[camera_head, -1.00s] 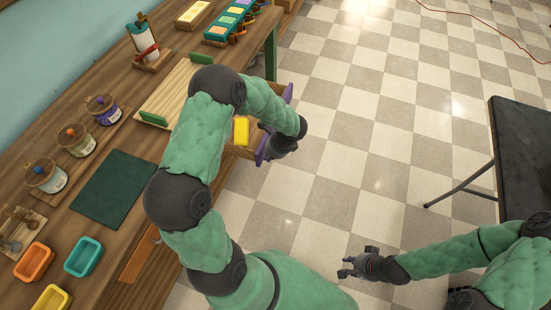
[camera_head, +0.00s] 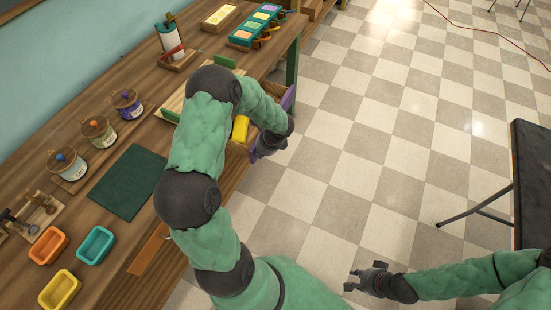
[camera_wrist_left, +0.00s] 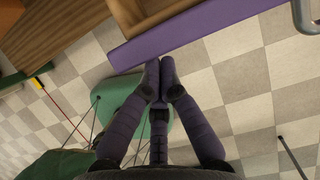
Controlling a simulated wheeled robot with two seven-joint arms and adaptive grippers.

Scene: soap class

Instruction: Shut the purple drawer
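The purple drawer (camera_head: 288,98) sticks partly out of the right side of the wooden bench, with a yellow block (camera_head: 241,128) inside. My left arm hides the middle of its front. My left gripper (camera_head: 268,145) is at the outer side of the purple front. In the left wrist view the purple front (camera_wrist_left: 210,28) crosses the top. The fingertips (camera_wrist_left: 159,66) are together, empty, and at or very near its lower edge; I cannot tell whether they touch. My right gripper (camera_head: 352,279) is open and empty above the floor.
The bench (camera_head: 105,275) carries jars, a dark green mat (camera_head: 128,182) and several coloured trays at the left. A black table (camera_head: 532,170) stands at the far right. The checkered floor between bench and table is clear.

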